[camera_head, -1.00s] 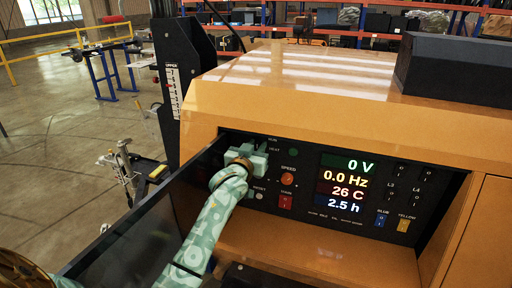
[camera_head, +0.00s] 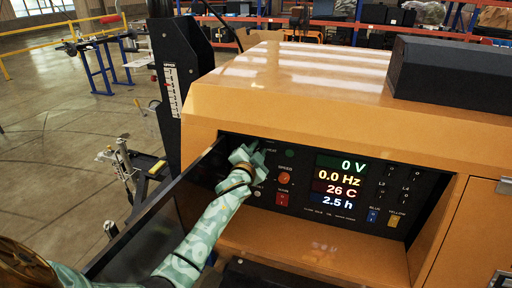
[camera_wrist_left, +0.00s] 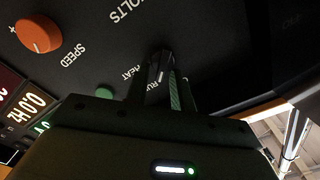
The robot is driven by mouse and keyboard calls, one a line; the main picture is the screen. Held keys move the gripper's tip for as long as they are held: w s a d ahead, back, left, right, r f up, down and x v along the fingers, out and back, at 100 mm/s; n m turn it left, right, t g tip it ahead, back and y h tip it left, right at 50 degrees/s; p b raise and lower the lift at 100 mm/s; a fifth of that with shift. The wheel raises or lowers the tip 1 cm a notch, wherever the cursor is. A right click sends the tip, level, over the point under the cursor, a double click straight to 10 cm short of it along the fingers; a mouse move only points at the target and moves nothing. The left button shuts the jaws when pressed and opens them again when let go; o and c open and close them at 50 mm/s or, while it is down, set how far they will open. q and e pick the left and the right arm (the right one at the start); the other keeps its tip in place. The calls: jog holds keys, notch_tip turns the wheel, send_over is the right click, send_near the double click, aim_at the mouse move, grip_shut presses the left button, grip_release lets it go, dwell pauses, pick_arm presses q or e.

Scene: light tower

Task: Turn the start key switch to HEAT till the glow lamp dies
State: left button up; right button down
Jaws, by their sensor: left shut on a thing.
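The start key switch (camera_wrist_left: 157,66), a dark knob, sits on the black control panel (camera_head: 300,212) beside printed HEAT and RUN labels. My left gripper (camera_head: 247,158) reaches the panel's upper left. In the wrist view its fingers (camera_wrist_left: 160,82) are shut around the switch. The switch's exact angle is unclear, and the gripper hides it in the head view. A dark green round lamp (camera_head: 290,153) sits just right of the gripper; it also shows in the wrist view (camera_wrist_left: 104,93). I cannot tell whether it is the glow lamp. My right gripper is out of view.
An orange speed knob (camera_head: 284,178) and a red switch (camera_head: 282,199) sit close to the gripper's right. A lit display (camera_head: 340,180) reads 0 V and 0.0 Hz. An open dark door (camera_head: 150,215) flanks the panel's left. The orange housing (camera_head: 290,105) overhangs above.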

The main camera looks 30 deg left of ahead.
pick_arm(q)
jog(key=m, duration=0.4)
jog(key=shift+d+f+m, duration=0.2)
jog(key=shift+f+m, duration=0.05)
jog(key=shift+m, duration=0.05)
jog(key=shift+f+m, duration=0.15)
jog(key=shift+m, duration=0.85)
jog(key=shift+f+m, duration=0.15)
jog(key=shift+m, duration=0.85)
jog(key=o, duration=0.7)
jog(key=shift+c, duration=0.2)
jog(key=shift+p, duration=0.3)
jog(key=p+v, duration=0.1)
jog(key=v, duration=1.5)
jog(key=shift+d+p, duration=0.2)
jog(key=shift+p, duration=0.1)
jog(key=shift+s, duration=0.1)
